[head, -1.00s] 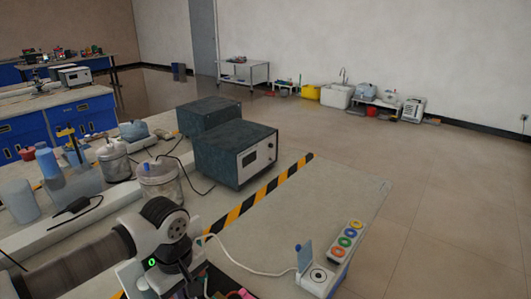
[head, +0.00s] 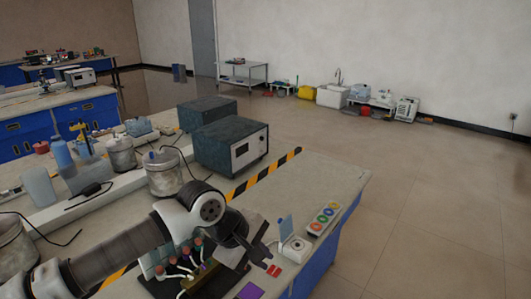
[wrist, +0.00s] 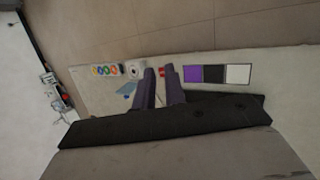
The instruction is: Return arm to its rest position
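My arm reaches in from the lower left of the head view, over the near bench (head: 310,187). My gripper (head: 268,262) points down toward the bench's front edge. In the wrist view its two dark fingers (wrist: 161,80) stand apart with a gap between them. A small red item (wrist: 162,71) shows beyond that gap and looks to be on the bench; nothing is visibly held. The same red item shows in the head view (head: 274,270), close to the fingers.
Near the gripper are a white device with a blue flap (head: 296,246), a panel of coloured rings (head: 323,218) and a rack of red-topped vials (head: 185,256). A purple square (wrist: 193,75) lies nearby. Floor at right is clear.

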